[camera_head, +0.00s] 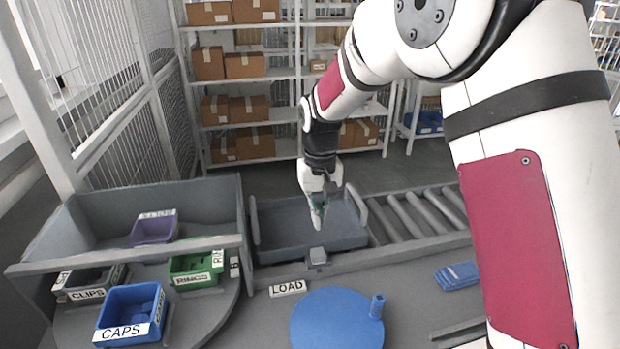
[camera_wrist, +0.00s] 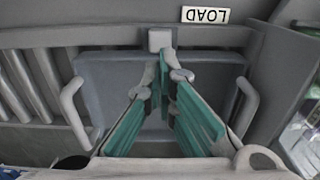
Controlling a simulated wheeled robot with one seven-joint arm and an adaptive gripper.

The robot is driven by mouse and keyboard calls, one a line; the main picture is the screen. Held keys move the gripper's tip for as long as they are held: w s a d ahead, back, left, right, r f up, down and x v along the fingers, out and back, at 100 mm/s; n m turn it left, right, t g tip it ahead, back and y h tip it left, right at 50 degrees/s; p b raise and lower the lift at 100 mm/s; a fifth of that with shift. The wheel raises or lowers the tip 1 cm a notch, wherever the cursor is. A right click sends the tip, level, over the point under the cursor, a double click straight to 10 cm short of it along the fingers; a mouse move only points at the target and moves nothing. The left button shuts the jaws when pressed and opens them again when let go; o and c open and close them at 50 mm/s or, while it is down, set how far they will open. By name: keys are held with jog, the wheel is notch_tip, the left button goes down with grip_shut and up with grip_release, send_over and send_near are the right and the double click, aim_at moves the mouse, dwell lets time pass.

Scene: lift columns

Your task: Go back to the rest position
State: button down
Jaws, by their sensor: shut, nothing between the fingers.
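My gripper (camera_head: 318,222) hangs pointing down over the grey tray (camera_head: 280,215) in the head view. Its fingers are shut and empty. In the wrist view my gripper (camera_wrist: 168,62) shows its green finger pads converging toward the tips, above the tray (camera_wrist: 98,72) with its two side handles. The tray looks empty, though the fingers cover part of its floor. A small grey block (camera_head: 317,256) sits at the tray's near edge, and it also shows in the wrist view (camera_wrist: 160,39).
A LOAD label (camera_head: 288,288) and a blue disc (camera_head: 335,325) with a peg lie on the near counter. Rollers (camera_head: 425,212) run right of the tray. A blue item (camera_head: 457,276) lies at right.

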jog(key=s+d+r+m+t, duration=0.1)
jog(key=s+d+r, duration=0.45)
jog(key=r, duration=0.25)
jog(key=s+d+r+t, duration=0.2)
jog(key=s+d+r, duration=0.2)
jog(key=s+r, duration=0.3)
jog(key=s+d+r+t, duration=0.1)
jog(key=s+d, duration=0.2)
jog(key=s, duration=0.5)
jog(key=s+d+r+m+t, duration=0.1)
jog(key=s+d, duration=0.1)
jog(key=s, duration=0.7)
jog(key=shift+d, duration=0.4)
jog(key=shift+a, duration=0.15)
